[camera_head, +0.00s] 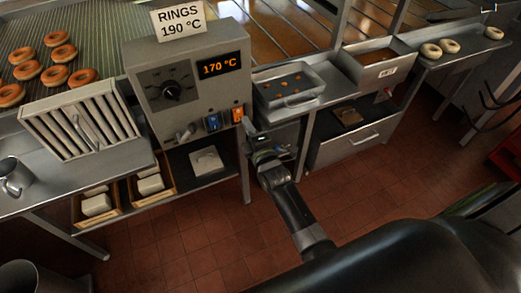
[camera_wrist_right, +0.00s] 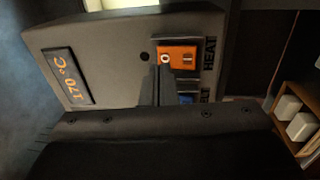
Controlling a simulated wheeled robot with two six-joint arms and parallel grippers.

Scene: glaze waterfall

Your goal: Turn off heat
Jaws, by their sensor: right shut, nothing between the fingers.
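The grey control box (camera_head: 185,85) stands at the counter's edge, with a display (camera_head: 219,64) reading 170 °C and a black dial (camera_head: 171,92). On its lower front right is the orange rocker switch (camera_head: 238,114), bright as if lit, beside a blue switch (camera_head: 213,122). In the right wrist view the orange switch (camera_wrist_right: 184,57) has the word HEAT by it. My right gripper (camera_head: 249,126) is shut and empty, its tips (camera_wrist_right: 161,68) at the edge of the orange switch; I cannot tell whether they touch. The fingers partly cover the blue switch (camera_wrist_right: 186,98). My left gripper is not in view.
A sign (camera_head: 179,19) reading RINGS 190 °C tops the box. A metal lever (camera_head: 184,132) juts out beside the blue switch. A slatted rack (camera_head: 84,122) stands left, a steel tray (camera_head: 288,88) right. Tiled floor lies open in front.

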